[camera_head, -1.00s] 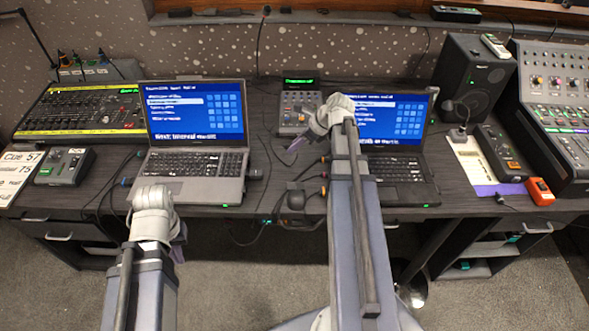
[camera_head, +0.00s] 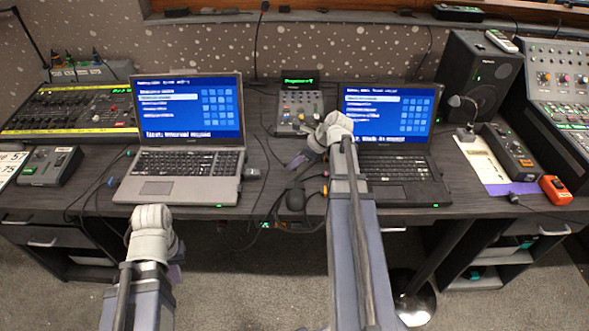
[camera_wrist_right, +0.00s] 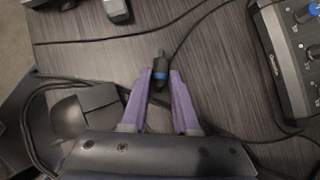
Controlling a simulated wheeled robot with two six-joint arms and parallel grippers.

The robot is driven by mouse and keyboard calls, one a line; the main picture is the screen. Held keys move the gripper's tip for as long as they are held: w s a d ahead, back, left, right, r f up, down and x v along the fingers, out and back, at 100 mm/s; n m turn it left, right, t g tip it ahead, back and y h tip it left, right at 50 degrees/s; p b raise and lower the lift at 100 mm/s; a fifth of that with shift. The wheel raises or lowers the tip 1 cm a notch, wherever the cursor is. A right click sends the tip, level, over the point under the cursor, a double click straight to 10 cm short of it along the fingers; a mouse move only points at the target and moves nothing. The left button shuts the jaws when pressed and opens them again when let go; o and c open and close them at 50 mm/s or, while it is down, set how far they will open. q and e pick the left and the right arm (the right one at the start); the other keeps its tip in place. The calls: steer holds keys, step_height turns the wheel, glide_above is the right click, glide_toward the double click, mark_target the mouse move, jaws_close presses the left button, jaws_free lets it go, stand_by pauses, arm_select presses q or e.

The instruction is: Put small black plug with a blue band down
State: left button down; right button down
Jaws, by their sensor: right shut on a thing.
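The small black plug with a blue band (camera_wrist_right: 160,73) shows in the right wrist view between the purple fingertips of my right gripper (camera_wrist_right: 160,88). The gripper is shut on it, and a thin cable runs on from the plug. In the head view my right gripper (camera_head: 297,161) is over the desk between the two laptops, in front of the small mixer; the plug is too small to make out there. Whether the plug touches the desk I cannot tell. My left gripper (camera_head: 174,272) is low in front of the desk edge, its fingers mostly hidden by its own wrist.
A grey laptop (camera_head: 190,163) stands left and a black laptop (camera_head: 400,172) right. A small mixer (camera_head: 299,108) stands behind my right gripper; it also shows in the right wrist view (camera_wrist_right: 283,60). A rounded black object (camera_head: 294,200) and several loose cables lie near the desk's front edge.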

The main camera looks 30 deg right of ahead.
arm_select(q)
steer(key=shift+f, duration=0.3)
arm_select(e)
steer(key=shift+f, duration=0.3)
steer(key=shift+f, duration=0.35)
arm_select(q)
steer(key=shift+f, duration=0.3)
arm_select(e)
steer(key=c, duration=0.7)
jaws_free()
steer(key=shift+r, duration=0.25)
arm_select(q)
step_height(320, 180, up, 11)
steer(key=p, duration=1)
steer(key=shift+f, duration=0.2)
arm_select(e)
steer(key=v, duration=1.2)
steer(key=shift+r, duration=0.15)
